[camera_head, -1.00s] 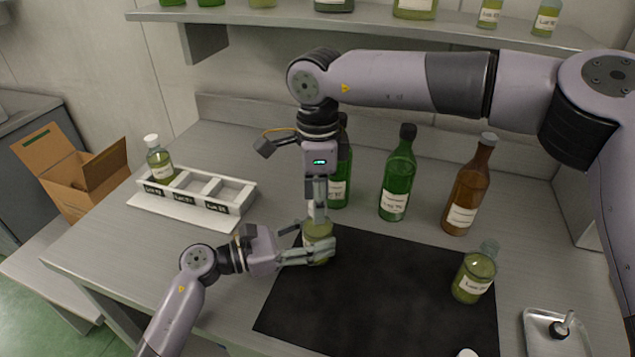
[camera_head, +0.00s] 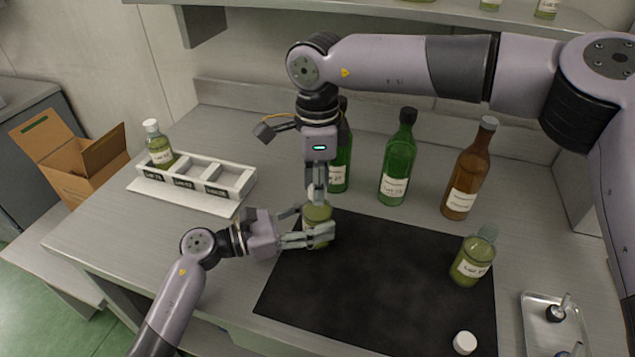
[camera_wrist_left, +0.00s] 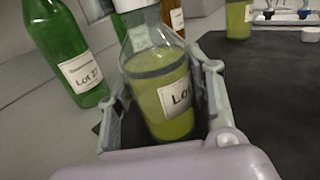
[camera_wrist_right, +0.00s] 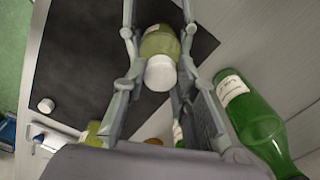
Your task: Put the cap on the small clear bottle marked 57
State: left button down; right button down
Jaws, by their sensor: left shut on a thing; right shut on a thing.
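A small clear bottle (camera_head: 317,229) of yellow-green liquid stands upright at the left back corner of the black mat (camera_head: 375,285). My left gripper (camera_head: 321,236) is shut around its body. In the left wrist view, the bottle (camera_wrist_left: 165,100) shows a label beginning "Lot"; its number is cut off. A white cap (camera_wrist_right: 161,73) is at the bottle's mouth. My right gripper (camera_head: 317,194) points down from above and is shut on this cap. I cannot tell whether the cap is fully seated. Another small clear bottle (camera_head: 470,266), apparently uncapped, stands on the mat's right side; its number is unclear.
A loose white cap (camera_head: 464,342) lies near the mat's front right. A metal tray (camera_head: 538,309) with stoppers is at the right. Two green bottles (camera_head: 397,165) and a brown bottle (camera_head: 468,170) stand behind. A white rack (camera_head: 233,184) holding one capped bottle (camera_head: 158,146) is at the left.

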jog(key=m, duration=0.5)
jog(key=shift+w, duration=0.1)
jog(key=c, duration=1.2)
grip_release()
notch_tip(320, 180, up, 12)
pick_arm(q)
jog(key=c, duration=0.7)
grip_release()
